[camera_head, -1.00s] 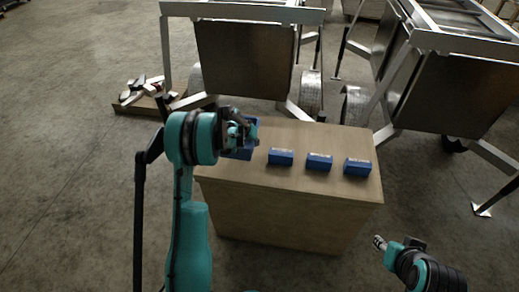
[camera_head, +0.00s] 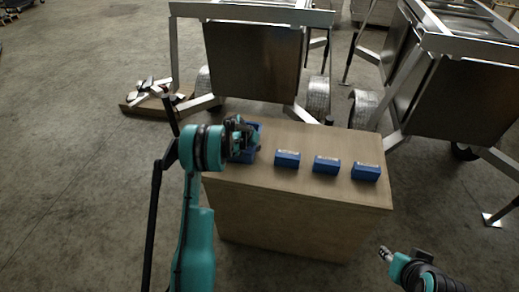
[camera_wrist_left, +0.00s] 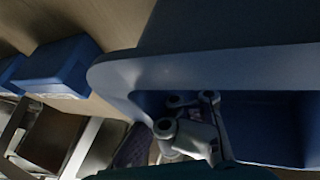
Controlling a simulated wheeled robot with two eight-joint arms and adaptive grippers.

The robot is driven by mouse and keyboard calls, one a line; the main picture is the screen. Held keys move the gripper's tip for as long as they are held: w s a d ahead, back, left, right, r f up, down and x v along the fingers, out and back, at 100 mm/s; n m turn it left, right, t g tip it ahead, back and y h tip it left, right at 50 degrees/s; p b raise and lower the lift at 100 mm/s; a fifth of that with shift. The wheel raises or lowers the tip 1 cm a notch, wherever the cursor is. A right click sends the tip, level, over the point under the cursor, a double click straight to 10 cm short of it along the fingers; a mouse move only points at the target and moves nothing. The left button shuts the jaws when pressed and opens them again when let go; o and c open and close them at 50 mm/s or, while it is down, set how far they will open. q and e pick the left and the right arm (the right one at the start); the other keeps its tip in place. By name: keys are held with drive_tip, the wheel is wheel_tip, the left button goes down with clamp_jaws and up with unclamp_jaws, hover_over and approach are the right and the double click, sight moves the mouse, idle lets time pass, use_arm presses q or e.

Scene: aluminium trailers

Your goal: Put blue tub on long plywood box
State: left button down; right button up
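The blue tub (camera_head: 256,129) is at the left end of the top of the plywood box (camera_head: 290,222), mostly hidden behind my left gripper in the head view. My left gripper (camera_head: 243,142) is right at the tub. In the left wrist view the tub's rim (camera_wrist_left: 190,68) is large and close, and the gripper's fingers (camera_wrist_left: 195,122) show against its dark blue inside. Whether they are closed on the tub's wall cannot be made out. My right gripper (camera_head: 385,254) is low at the right, in front of the box and apart from it, seemingly empty.
Three small blue boxes stand in a row on the plywood top: left (camera_head: 287,159), middle (camera_head: 326,165), right (camera_head: 366,172). Aluminium trailers (camera_head: 252,60) stand close behind. A low pallet with metal parts (camera_head: 155,97) lies at the back left.

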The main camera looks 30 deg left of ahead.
use_arm(q)
drive_tip(key=c, duration=1.5)
unclamp_jaws()
drive_tip(key=shift+o, duration=0.2)
drive_tip(key=shift+r, duration=0.15)
drive_tip(key=p+v, duration=0.3)
drive_tip(key=v, duration=0.8)
drive_tip(key=s+d+r+y, duration=0.1)
drive_tip(key=s+d+r, duration=0.5)
drive_tip(key=r, duration=0.2)
drive_tip(key=s+d+r, duration=0.6)
drive_tip(key=d+r, duration=0.1)
drive_tip(key=r, duration=0.1)
drive_tip(key=s+d+m+t, duration=0.1)
drive_tip(key=s+d, duration=0.3)
drive_tip(key=s, duration=0.6)
drive_tip(key=s+d+r+y, duration=0.1)
drive_tip(key=s+d, duration=0.3)
drive_tip(key=s, duration=0.6)
drive_tip(key=shift+s+d+r+m+t+y, duration=0.2)
drive_tip(key=shift+s+d+m+t+y, duration=0.1)
drive_tip(key=shift+s+m+t, duration=0.1)
